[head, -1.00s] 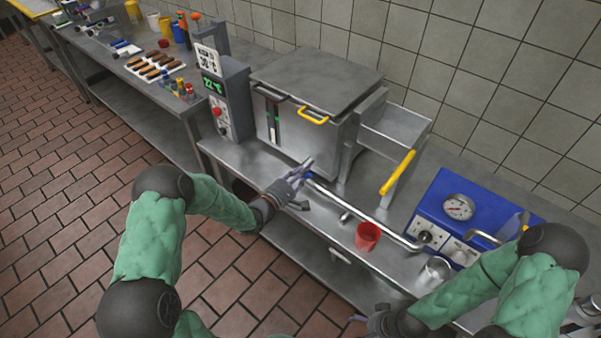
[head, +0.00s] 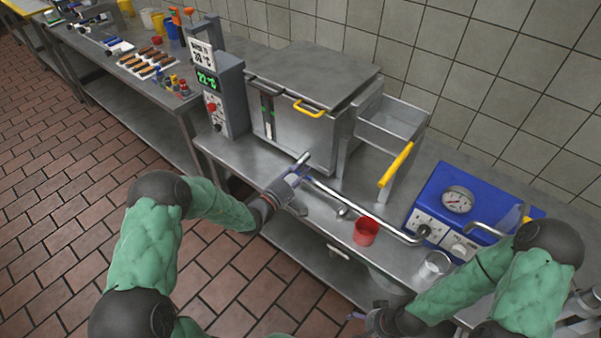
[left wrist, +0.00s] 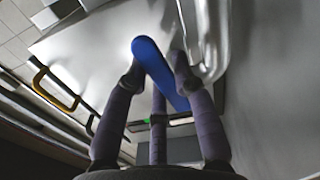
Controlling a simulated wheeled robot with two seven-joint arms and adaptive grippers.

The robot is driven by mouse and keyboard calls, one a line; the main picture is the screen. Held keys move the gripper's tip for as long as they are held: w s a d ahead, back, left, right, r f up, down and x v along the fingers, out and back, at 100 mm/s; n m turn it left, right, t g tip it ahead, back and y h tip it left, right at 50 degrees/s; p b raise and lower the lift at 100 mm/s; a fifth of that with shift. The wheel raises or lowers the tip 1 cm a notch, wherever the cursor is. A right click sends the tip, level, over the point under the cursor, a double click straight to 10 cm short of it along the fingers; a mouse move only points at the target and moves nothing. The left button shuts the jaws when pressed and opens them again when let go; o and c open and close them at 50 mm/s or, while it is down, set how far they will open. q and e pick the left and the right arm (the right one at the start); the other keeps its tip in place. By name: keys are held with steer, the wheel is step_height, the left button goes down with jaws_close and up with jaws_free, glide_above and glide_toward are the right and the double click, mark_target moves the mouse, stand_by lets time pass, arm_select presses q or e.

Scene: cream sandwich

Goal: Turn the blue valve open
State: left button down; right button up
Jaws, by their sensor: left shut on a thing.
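The blue valve handle (left wrist: 158,70) shows clearly in the left wrist view, between the fingers of my left gripper (left wrist: 155,80). In the head view my left gripper (head: 290,182) is at the front of the steel vat, at the near end of the long pipe (head: 365,212), and its fingers cover most of the valve. The left gripper is shut on the blue handle. My right gripper (head: 368,318) is low at the bottom of the head view, away from the valve; its fingers are too small and partly hidden to judge.
The steel vat (head: 300,125) with a yellow handle (head: 310,109) stands behind the valve. A red cup (head: 366,232) and a metal cup (head: 433,268) stand near the pipe. A blue machine with a gauge (head: 457,200) is at right. The control box (head: 220,90) is left of the vat.

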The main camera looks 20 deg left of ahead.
arm_select(q)
steer(key=c, duration=1)
jaws_free()
steer(key=v, duration=1.2)
steer(key=shift+d, duration=0.1)
